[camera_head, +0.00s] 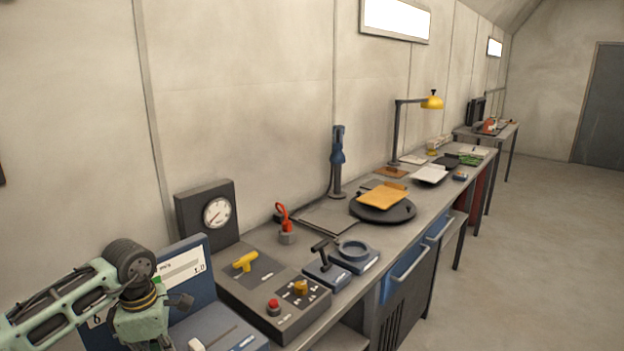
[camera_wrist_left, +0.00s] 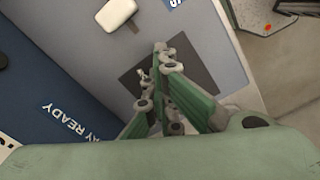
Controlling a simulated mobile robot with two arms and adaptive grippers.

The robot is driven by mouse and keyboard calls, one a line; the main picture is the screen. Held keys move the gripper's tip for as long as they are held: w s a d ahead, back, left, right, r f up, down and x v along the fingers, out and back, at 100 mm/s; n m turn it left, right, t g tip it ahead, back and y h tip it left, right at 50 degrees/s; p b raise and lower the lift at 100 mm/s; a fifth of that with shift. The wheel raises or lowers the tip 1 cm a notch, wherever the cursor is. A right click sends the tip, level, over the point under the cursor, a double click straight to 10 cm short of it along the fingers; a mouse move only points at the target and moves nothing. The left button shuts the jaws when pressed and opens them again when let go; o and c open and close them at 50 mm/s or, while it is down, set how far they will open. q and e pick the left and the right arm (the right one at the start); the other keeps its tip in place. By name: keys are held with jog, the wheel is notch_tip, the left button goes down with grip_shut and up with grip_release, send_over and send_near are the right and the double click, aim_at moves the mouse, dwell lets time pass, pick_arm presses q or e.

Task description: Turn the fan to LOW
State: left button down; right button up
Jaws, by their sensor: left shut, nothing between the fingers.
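A blue panel (camera_head: 205,255) at the lower left has a white display (camera_head: 180,268) reading about "1.0" with "m/s" above it. In front is a grey-blue unit (camera_head: 225,322) with a slot and a white knob (camera_head: 196,344). The wrist view shows a white knob (camera_wrist_left: 115,12) on a grey face, beside a dark square (camera_wrist_left: 205,68). My left gripper (camera_wrist_left: 153,65) is shut and empty over the dark square, apart from the knob in the picture. Its contact with the surface cannot be told. No LOW mark is readable. My right gripper is not in view.
Right of the blue panel is a dark console (camera_head: 270,292) with a yellow T-handle (camera_head: 245,261), a red button (camera_head: 273,307) and a yellow knob (camera_head: 300,287). A gauge box (camera_head: 212,212) stands behind. The bench runs back right; the floor (camera_head: 545,215) there is clear.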

pick_arm(q)
jog(key=shift+s+f, duration=0.2)
jog(key=shift+f, duration=0.15)
jog(key=shift+a, duration=0.1)
jog(key=shift+s, duration=0.1)
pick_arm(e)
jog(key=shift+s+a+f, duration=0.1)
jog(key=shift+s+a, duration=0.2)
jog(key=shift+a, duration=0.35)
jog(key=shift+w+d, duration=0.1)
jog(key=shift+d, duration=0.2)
pick_arm(q)
jog(key=shift+s+f, duration=0.1)
jog(key=shift+s, duration=0.25)
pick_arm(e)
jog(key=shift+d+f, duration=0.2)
pick_arm(q)
jog(key=shift+s+b, duration=0.35)
jog(key=shift+b, duration=0.15)
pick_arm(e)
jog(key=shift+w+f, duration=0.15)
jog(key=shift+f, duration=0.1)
pick_arm(q)
jog(key=shift+s+d, duration=0.25)
jog(key=shift+s, duration=0.05)
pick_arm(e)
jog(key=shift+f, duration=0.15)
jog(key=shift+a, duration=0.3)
